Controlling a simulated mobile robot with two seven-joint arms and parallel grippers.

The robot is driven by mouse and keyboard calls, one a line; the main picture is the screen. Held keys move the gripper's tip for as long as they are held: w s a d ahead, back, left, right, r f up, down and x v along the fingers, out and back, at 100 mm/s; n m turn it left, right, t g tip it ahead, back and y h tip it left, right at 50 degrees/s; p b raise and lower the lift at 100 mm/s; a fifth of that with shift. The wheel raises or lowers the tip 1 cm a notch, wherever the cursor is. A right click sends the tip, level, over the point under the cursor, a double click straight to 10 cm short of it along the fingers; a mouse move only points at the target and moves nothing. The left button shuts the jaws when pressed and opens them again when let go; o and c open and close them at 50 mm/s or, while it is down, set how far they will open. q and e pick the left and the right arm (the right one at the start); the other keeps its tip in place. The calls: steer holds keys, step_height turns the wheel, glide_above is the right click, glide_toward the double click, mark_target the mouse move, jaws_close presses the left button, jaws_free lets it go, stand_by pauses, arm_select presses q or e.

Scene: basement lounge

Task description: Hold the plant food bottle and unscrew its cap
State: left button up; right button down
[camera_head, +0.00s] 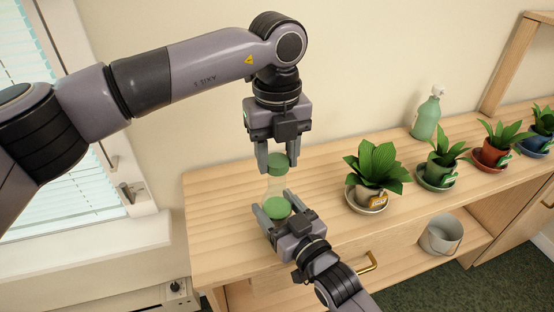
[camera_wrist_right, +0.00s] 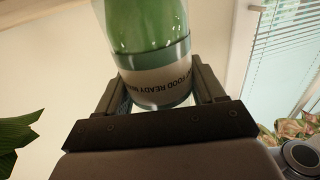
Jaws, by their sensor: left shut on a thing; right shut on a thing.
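My left gripper (camera_head: 278,160) comes from above, pointing down, and is shut on the cap. My right gripper (camera_head: 272,205) comes from the front and is shut around the lower part of the bottle. In the right wrist view the bottle (camera_wrist_right: 150,30) sits between the fingers of the right gripper (camera_wrist_right: 158,95), with a pale label reading "FOOD READY" upside down. Whether the cap has turned cannot be told.
Several potted plants on saucers, the nearest a leafy one (camera_head: 377,165), line the cabinet top (camera_head: 225,200) to the right. A green spray bottle (camera_head: 426,117) stands behind them. A metal pot (camera_head: 441,234) is on the shelf below. A window with blinds (camera_head: 60,150) is at left.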

arm_select(q)
step_height(320, 180, up, 2)
steer(key=shift+r, duration=0.25)
arm_select(e)
steer(key=shift+c, duration=0.2)
jaws_free()
